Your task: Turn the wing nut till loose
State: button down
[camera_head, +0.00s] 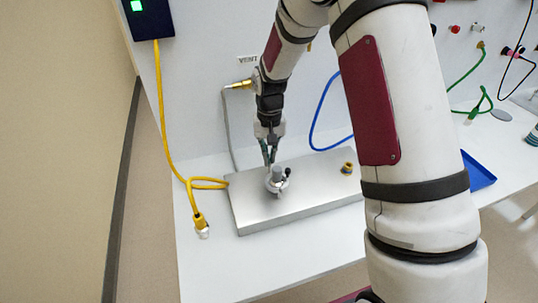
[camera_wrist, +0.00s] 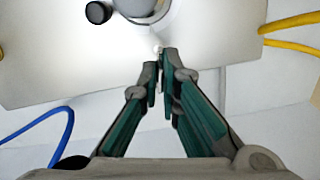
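A grey, upright cylindrical fitting (camera_head: 277,176) stands on a flat metal plate (camera_head: 250,215), with a small black knob (camera_head: 287,171) beside it. The fitting also shows at the top edge of the wrist view (camera_wrist: 137,7), partly cut off. I cannot make out the wing nut's wings clearly. My gripper (camera_head: 268,160) points down just above and behind the fitting. In the wrist view its green-padded fingers (camera_wrist: 160,62) are close together with a narrow pale gap. A small pale tip (camera_wrist: 157,48) shows at the fingertips. Whether they grip it is unclear.
A yellow cable (camera_head: 200,184) ends in a plug at the plate's left. A brass-coloured fitting (camera_head: 347,168) sits at the plate's right. A blue hose (camera_head: 318,122) hangs behind. A blue tray (camera_head: 480,174) lies right of my arm.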

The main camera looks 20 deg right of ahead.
jog(key=n, duration=0.5)
jog(key=shift+n, duration=0.3)
jog(key=n, duration=0.5)
jog(key=shift+b, duration=0.3)
jog(key=n, duration=0.4)
jog(key=shift+n, duration=0.4)
jog(key=shift+n+p, duration=0.4)
jog(key=shift+n, duration=2.2)
jog(key=c, duration=1.8)
grip_release()
notch_tip(320, 180, up, 12)
